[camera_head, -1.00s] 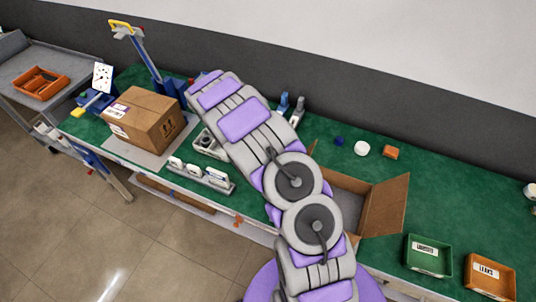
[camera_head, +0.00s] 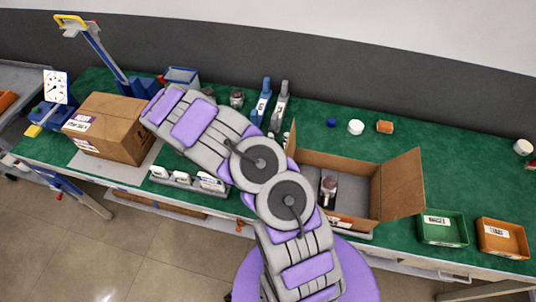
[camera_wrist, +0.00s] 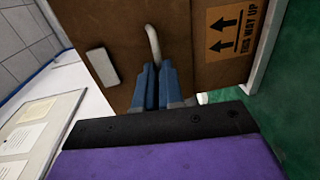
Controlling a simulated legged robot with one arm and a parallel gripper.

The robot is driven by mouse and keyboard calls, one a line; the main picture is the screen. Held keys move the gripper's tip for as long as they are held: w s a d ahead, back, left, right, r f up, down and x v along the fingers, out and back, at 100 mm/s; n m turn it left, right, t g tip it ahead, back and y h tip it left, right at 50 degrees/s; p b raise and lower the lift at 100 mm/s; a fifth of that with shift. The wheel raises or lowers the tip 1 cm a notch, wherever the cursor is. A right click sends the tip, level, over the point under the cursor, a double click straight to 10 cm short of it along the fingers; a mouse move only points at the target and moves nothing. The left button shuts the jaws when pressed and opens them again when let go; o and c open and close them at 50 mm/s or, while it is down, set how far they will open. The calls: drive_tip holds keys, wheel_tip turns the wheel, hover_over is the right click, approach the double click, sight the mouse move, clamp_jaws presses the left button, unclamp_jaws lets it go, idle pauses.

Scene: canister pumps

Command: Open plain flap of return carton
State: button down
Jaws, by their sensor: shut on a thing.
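A closed brown carton (camera_head: 112,128) with white labels sits on a grey mat at the left of the bench, and my arm's far end reaches its right side. In the wrist view, a brown cardboard panel (camera_wrist: 182,22) carries a pale curved pull tab (camera_wrist: 153,42), a small white plate and an orange arrow label. My gripper (camera_wrist: 151,82) has its blue fingers together on the lower end of the tab. The fingers are hidden in the head view. I cannot tell which flap is the plain one.
An open carton (camera_head: 403,187) with a pump (camera_head: 328,190) inside stands right of my arm. Green (camera_head: 442,228) and orange (camera_head: 502,238) trays are at the right. A blue-grey post (camera_head: 95,52) rises behind the closed carton.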

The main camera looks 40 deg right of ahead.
drive_tip(key=c, duration=1.2)
unclamp_jaws()
drive_tip(key=shift+c, duration=0.2)
drive_tip(key=p+v, duration=0.6)
drive_tip(key=v, duration=0.1)
drive_tip(key=shift+r+p, duration=0.15)
drive_tip(key=shift+p, duration=0.25)
drive_tip(key=shift+w+a+p, duration=0.15)
drive_tip(key=shift+w+p, duration=0.05)
drive_tip(key=shift+p, duration=0.65)
drive_tip(key=shift+p, duration=0.65)
